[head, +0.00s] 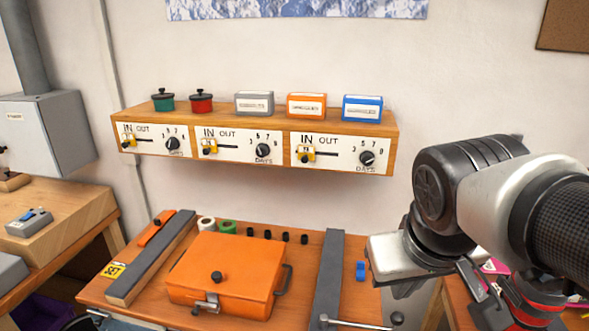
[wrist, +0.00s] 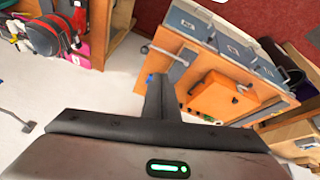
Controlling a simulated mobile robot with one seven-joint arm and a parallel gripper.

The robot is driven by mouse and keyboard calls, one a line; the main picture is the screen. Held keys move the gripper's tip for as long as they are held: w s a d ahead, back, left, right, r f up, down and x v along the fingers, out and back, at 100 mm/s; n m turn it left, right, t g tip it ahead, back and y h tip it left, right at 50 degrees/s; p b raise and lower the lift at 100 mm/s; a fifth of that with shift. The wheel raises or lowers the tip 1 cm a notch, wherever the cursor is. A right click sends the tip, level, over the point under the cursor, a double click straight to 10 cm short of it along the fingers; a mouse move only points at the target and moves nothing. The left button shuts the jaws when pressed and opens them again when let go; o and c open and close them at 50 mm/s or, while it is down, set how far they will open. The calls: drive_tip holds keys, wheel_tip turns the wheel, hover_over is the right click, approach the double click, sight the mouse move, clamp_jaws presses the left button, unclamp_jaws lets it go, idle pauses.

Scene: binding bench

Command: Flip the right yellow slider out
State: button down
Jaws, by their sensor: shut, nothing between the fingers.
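The right yellow slider (head: 305,154) sits at the IN end of its slot on the right white panel, left of that panel's dial (head: 367,158). The middle yellow slider (head: 207,146) and the left yellow slider (head: 128,141) are also at their IN ends. My gripper shows in the wrist view (wrist: 160,92) with its dark fingers together and nothing between them. The fingertips are hard to make out there. The sliders are not discernible in the wrist view.
The wooden panel box (head: 392,146) is on the wall, with pots and labelled boxes on top. Below it, an orange case (head: 232,268) lies between grey bars on the bench. A metal rod with a knob (head: 396,318) sticks out at the bench front. Space before the panels looks clear.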

drive_tip(key=w+d+f+n+h+b, duration=0.1)
drive_tip(key=w+f+n+h+b, duration=0.15)
drive_tip(key=w, duration=0.45)
drive_tip(key=w+d+f+n+h+b, duration=0.1)
drive_tip(key=w+f+n+h, duration=0.15)
drive_tip(key=w, duration=0.45)
drive_tip(key=w+a+n+t+h+b, duration=0.3)
drive_tip(key=w+a, duration=0.3)
drive_tip(key=w, duration=0.4)
drive_tip(key=w+a+r+n+t+b, duration=0.1)
drive_tip(key=w+a+n+t, duration=0.2)
drive_tip(key=a, duration=0.7)
drive_tip(key=w+a+r+n+t+y+b, duration=0.1)
drive_tip(key=w+a+n+t, duration=0.3)
drive_tip(key=a, duration=0.7)
drive_tip(key=shift+w+r+t, duration=0.6)
drive_tip(key=shift+w+t, duration=0.3)
drive_tip(key=shift+t, duration=0.3)
drive_tip(key=shift+w, duration=0.1)
